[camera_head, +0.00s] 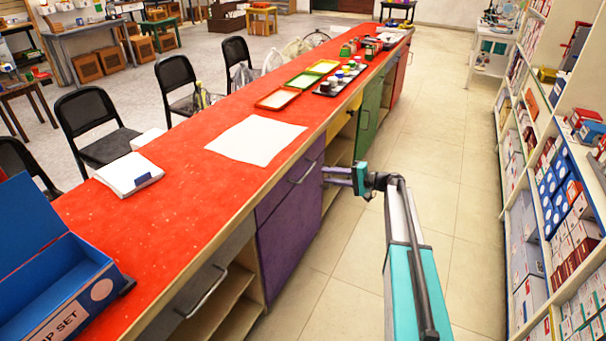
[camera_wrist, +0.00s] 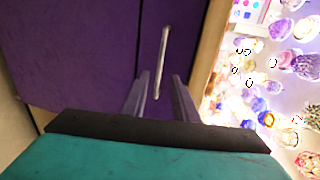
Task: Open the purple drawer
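The purple drawer (camera_head: 274,196) is in the red-topped counter, above a purple cabinet door (camera_head: 290,239). It looks shut, and its silver bar handle (camera_head: 302,173) is on its front. My gripper (camera_head: 326,176) is just right of the handle in the head view, with its fingers pointing toward the drawer front. In the wrist view the drawer (camera_wrist: 185,50) is ahead and the handle (camera_wrist: 163,60) lies in line with the gap between the two fingers. My gripper (camera_wrist: 161,82) is open. I cannot tell whether the handle is between the fingers in depth.
The counter top (camera_head: 190,175) holds a white sheet, trays and a blue box (camera_head: 60,280). A grey drawer (camera_head: 200,285) is nearer. Loaded shelves (camera_head: 560,180) line the right side. The tiled aisle (camera_head: 430,150) between is clear.

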